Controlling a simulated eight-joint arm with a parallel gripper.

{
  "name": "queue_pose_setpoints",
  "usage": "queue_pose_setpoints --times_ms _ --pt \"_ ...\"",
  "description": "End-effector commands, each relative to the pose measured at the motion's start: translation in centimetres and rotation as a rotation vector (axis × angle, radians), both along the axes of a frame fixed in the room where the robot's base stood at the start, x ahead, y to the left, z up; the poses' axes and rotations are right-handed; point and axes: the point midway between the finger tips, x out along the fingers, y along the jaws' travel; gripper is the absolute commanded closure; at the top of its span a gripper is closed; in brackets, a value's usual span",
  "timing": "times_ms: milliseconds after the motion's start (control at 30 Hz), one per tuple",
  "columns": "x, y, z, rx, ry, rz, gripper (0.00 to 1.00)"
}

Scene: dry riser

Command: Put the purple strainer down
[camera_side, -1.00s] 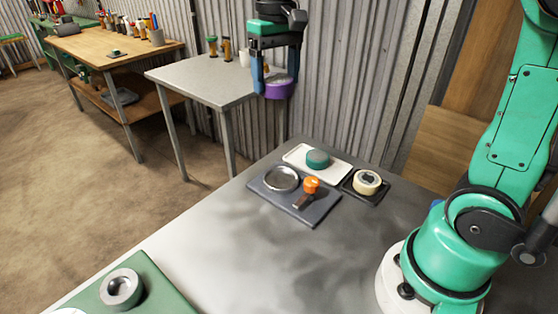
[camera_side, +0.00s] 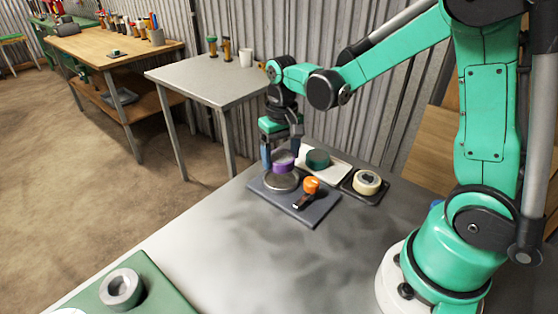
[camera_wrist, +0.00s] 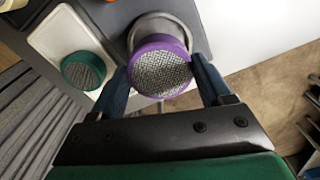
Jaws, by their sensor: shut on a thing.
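The purple strainer (camera_side: 283,163) is a short purple ring with a metal mesh; the mesh shows in the wrist view (camera_wrist: 161,72). My gripper (camera_side: 282,158) is shut on it, one finger on each side. The strainer is above a round metal dish (camera_side: 281,182) on the dark grey tray (camera_side: 318,212). In the wrist view the dish's rim (camera_wrist: 158,24) shows partly behind the strainer. I cannot tell whether the two touch.
A green strainer (camera_side: 317,159) sits on a white tray (camera_side: 338,173) just behind. An orange-topped tool (camera_side: 309,189) lies on the grey tray. A tape-like roll (camera_side: 367,182) is on a black tray at right. The bench's front is mostly clear.

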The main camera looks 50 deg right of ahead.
Motion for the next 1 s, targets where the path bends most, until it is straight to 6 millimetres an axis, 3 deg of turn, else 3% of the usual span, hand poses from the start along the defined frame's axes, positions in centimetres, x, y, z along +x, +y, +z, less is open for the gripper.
queue_pose_setpoints --times_ms 300,667,700,800,1000 --pt "0.0 0.0 -3.4 0.000 0.000 0.000 0.91" --pt "0.0 0.0 -3.8 0.000 0.000 0.000 0.91" --pt "0.0 0.0 -3.8 0.000 0.000 0.000 0.26" --pt "0.0 0.0 -3.8 0.000 0.000 0.000 0.00" --pt "0.0 0.0 -3.8 -0.001 0.000 -0.001 0.00"
